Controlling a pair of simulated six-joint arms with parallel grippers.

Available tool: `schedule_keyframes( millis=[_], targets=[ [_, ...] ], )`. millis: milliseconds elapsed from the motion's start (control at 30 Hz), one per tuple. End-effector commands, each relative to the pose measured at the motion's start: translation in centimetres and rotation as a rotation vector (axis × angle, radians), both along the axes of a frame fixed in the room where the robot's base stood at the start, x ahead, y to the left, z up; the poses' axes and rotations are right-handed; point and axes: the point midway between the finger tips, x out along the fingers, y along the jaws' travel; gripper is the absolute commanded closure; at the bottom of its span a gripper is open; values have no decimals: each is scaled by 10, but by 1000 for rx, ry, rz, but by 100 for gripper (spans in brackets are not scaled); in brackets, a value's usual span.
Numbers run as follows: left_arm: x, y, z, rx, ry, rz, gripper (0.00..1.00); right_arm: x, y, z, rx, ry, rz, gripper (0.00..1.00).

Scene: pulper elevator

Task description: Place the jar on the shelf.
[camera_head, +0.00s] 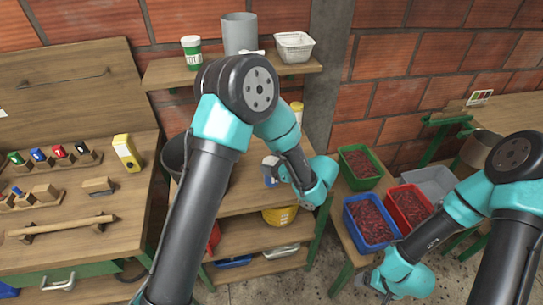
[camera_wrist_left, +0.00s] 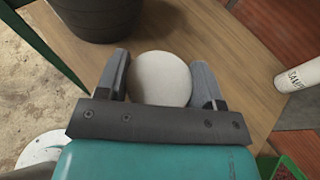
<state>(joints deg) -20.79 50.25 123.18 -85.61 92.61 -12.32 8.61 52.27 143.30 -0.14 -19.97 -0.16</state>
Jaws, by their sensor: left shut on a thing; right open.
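The jar (camera_wrist_left: 160,79) shows in the left wrist view as a pale round top between the two fingers of my left gripper (camera_wrist_left: 161,82). My left gripper is shut on it, above or at the wooden table; I cannot tell whether the jar's base touches the wood. In the head view the jar (camera_head: 270,164) is small and mostly hidden by my left arm. The wooden wall shelf (camera_head: 163,76) is higher up, behind my left arm. My right gripper (camera_head: 366,284) is low at the right, open, and partly hidden by its own arm.
On the shelf stand a green-and-white jar (camera_head: 191,52), a grey cylinder (camera_head: 239,33) and a white basket (camera_head: 294,46). A dark bucket (camera_wrist_left: 97,12) is beside the held jar, and a white labelled cylinder (camera_wrist_left: 299,76) is at the right. Red-filled crates (camera_head: 369,220) stand right.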

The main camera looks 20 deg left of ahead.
Motion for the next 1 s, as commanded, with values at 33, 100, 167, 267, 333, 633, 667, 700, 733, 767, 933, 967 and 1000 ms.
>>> schedule_keyframes(
  millis=[33, 100, 167, 267, 333, 633, 667, 700, 733, 767, 933, 967, 1000],
  targets=[
    [-13, -5, 2, 0, 2, -5, 75, 0, 0, 0, 0, 0, 0, 14],
    [-31, -10, 4, 0, 1, -3, 75, 0, 0, 0, 0, 0, 0, 14],
    [-45, -14, 5, 0, 1, -4, 75, 0, 0, 0, 0, 0, 0, 14],
    [-66, -20, 7, 0, 0, -3, 75, 0, 0, 0, 0, 0, 0, 14],
    [-77, -23, 8, 0, -1, -3, 75, 0, 0, 0, 0, 0, 0, 14],
    [-99, -29, 10, 0, -1, 1, 75, 0, 0, 0, 0, 0, 0, 14],
    [-99, -29, 10, 0, -1, 1, 75, 0, 0, 0, 0, 0, 0, 14],
    [-99, -28, 10, 0, -1, 1, 75, 0, 0, 0, 0, 0, 0, 14],
    [-99, -28, 10, 0, -1, 1, 75, 0, 0, 0, 0, 0, 0, 14],
    [-99, -29, 10, 0, -1, 1, 75, 0, 0, 0, 0, 0, 0, 14],
    [-99, -28, 10, -1, 0, 1, 75, 0, 0, 0, 0, 0, 0, 14],
    [-99, -28, 10, -1, 0, 1, 75, 0, 0, 0, 0, 0, 0, 14],
    [-99, -29, 10, -1, 0, 1, 75, 0, 0, 0, 0, 0, 0, 14]
  ],
)
